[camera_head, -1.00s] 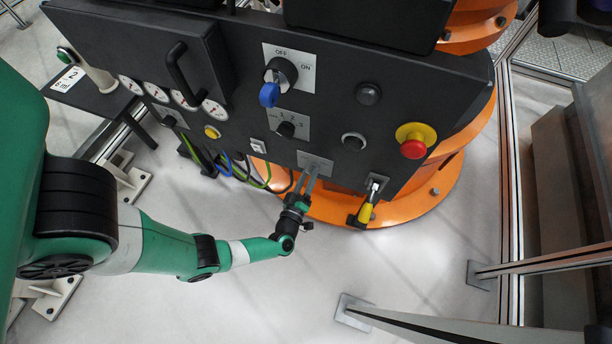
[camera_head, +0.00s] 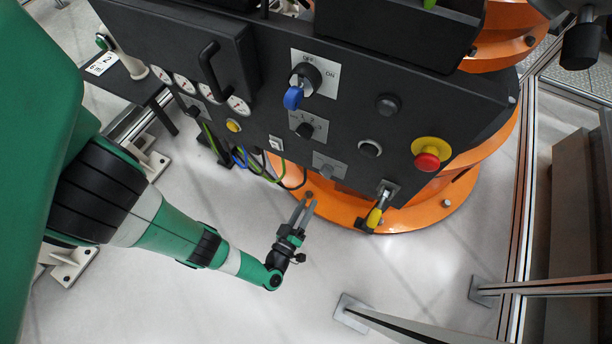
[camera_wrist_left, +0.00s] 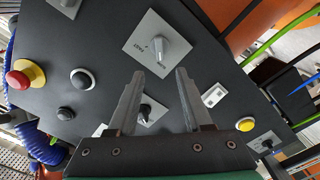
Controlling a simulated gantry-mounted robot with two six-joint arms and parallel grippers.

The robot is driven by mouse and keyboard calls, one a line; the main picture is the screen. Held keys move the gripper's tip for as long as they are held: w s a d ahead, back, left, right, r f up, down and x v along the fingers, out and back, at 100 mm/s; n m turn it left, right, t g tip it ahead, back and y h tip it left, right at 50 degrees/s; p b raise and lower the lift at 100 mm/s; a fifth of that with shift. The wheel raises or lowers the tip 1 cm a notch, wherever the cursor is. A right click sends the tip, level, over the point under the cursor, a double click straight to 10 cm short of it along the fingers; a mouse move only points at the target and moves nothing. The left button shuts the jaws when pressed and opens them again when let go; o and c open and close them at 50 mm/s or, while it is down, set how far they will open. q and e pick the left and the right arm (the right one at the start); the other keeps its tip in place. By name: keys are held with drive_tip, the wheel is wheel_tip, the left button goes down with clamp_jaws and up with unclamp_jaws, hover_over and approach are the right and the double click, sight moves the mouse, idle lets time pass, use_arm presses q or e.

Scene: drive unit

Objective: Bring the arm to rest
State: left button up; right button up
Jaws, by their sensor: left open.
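My left arm (camera_head: 165,228), green and black, comes in from the left. Its gripper (camera_head: 303,208) is in front of the black control panel (camera_head: 350,95), a short way below the grey handle (camera_head: 327,168) on a small plate. The wrist view shows both fingers (camera_wrist_left: 158,74) apart with nothing held between them. There, the grey handle (camera_wrist_left: 162,50) on its plate lies beyond the fingertips, apart from them. The numbered selector knob (camera_wrist_left: 147,110) shows between the fingers, behind them. My right gripper is not in view.
The panel carries a blue key (camera_head: 293,97), a red mushroom button (camera_head: 427,160) and a yellow-handled part (camera_head: 375,217) hanging low. Loose cables (camera_head: 262,168) hang left of the gripper. An orange base (camera_head: 430,212) stands behind. Pale floor (camera_head: 240,310) below the arm is clear.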

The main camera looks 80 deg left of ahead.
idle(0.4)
